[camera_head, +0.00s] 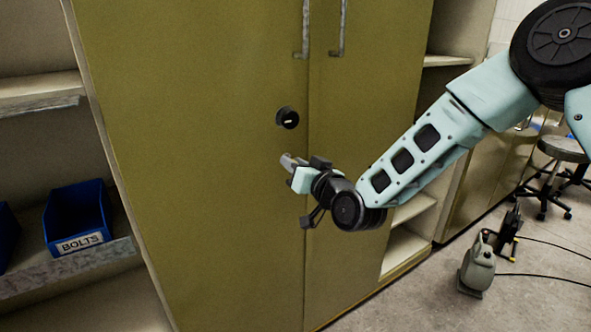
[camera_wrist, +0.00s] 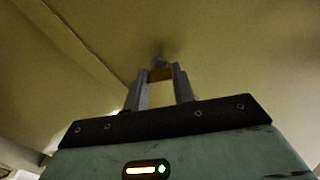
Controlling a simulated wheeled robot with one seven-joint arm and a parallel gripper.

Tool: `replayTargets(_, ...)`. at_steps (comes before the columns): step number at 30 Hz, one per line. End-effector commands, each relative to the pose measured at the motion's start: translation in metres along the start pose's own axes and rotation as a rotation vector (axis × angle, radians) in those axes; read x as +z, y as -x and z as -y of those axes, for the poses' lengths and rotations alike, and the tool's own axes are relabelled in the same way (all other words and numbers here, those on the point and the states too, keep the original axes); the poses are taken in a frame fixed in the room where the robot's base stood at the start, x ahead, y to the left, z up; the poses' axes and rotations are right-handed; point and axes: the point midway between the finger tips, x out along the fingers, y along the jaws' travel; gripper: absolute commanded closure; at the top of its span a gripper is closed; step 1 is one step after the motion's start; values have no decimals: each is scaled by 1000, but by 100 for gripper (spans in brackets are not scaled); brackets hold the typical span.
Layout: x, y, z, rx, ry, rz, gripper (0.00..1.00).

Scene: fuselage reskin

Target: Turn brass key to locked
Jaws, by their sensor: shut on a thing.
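My gripper (camera_head: 287,160) is at the front of the olive cabinet's doors (camera_head: 210,150), below a round black fitting (camera_head: 287,117) with a small pale mark. In the wrist view my gripper (camera_wrist: 160,76) has its two fingers close together on a small brass-coloured piece, which looks like the brass key (camera_wrist: 160,74). A small grey round part (camera_wrist: 158,62) shows just beyond the fingertips against the door. The key is mostly hidden by the fingers. I cannot tell how far it is turned or how deep it sits.
Two vertical door handles (camera_head: 304,30) are above, either side of the door seam. Open shelves at the left hold a blue bin (camera_head: 78,218) marked BOLTS. A grey floor machine (camera_head: 478,265) with cables and a stool (camera_head: 562,150) stand at the right. Floor between is clear.

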Motion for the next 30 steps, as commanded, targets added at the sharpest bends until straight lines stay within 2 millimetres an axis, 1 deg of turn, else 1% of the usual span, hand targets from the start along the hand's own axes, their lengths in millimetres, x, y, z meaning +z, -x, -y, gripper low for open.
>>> replayTargets(30, 1, 0, -2, 1, -953, -2, 97)
